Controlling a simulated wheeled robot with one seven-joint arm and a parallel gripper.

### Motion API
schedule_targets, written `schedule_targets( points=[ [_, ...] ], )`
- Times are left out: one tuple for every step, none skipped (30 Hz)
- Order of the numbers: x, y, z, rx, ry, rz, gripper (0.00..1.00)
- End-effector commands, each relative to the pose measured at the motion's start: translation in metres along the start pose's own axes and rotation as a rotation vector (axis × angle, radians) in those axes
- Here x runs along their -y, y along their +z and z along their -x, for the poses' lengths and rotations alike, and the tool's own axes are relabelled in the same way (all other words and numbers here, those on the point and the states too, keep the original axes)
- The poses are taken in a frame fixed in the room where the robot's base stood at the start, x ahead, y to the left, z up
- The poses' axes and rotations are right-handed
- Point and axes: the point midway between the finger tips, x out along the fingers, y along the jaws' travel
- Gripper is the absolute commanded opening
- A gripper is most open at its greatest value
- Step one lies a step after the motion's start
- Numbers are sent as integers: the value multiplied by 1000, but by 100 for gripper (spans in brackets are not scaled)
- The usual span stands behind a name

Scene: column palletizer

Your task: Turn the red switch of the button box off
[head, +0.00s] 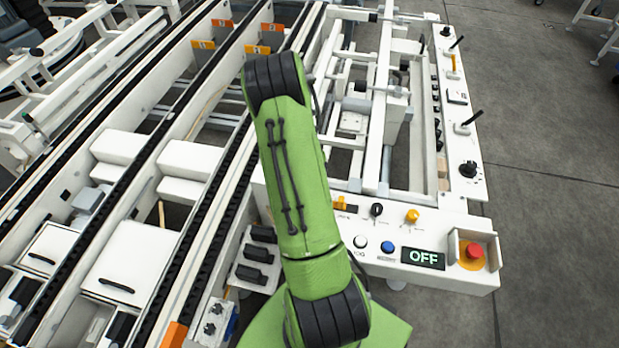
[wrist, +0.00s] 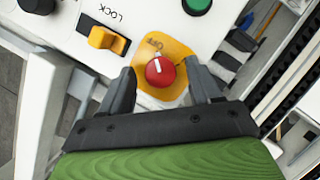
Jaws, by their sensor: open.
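The red switch (wrist: 160,71) is a round red knob with a white pointer mark, on a yellow plate (wrist: 178,52) of the white button box (wrist: 75,42) in the wrist view. An upside-down label, seemingly "Off", sits at the knob's upper edge. My gripper (wrist: 160,82) is open, with one dark finger on each side of the knob. I cannot tell whether the fingers touch it. In the head view, the button box (head: 440,278) is at lower right; my green arm hides the red switch and my gripper.
A yellow slider (wrist: 107,40) marked LOCK and a green button (wrist: 196,5) are near the knob. In the head view, a red mushroom button (head: 474,251), an "OFF" display (head: 423,258) and a blue button (head: 388,247) share the panel. Conveyor rails (head: 215,190) run left.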

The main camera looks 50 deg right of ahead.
Motion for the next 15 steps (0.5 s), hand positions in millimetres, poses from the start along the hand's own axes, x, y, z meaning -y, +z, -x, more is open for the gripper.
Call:
schedule_targets(
  points=[
    [0, 0, 9, -4, 1, 0, 63],
    [0, 0, 15, -5, 1, 0, 63],
    [0, 0, 24, -5, 2, 0, 63],
    [0, 0, 33, -7, 2, 0, 63],
    [0, 0, 42, -7, 2, 0, 63],
    [0, 0, 54, -8, 3, 0, 63],
    [0, 0, 62, -7, 2, 0, 63],
    [0, 0, 71, -7, 2, 0, 63],
    [0, 0, 83, -7, 3, 1, 63],
    [0, 0, 92, -7, 2, 1, 63],
    [0, 0, 100, -8, 3, 1, 63],
    [0, 0, 111, -7, 3, 1, 63],
    [0, 0, 118, -6, 2, 1, 63],
    [0, 0, 125, -5, 2, 1, 63],
    [0, 0, 133, -5, 1, 1, 63]
  ],
)
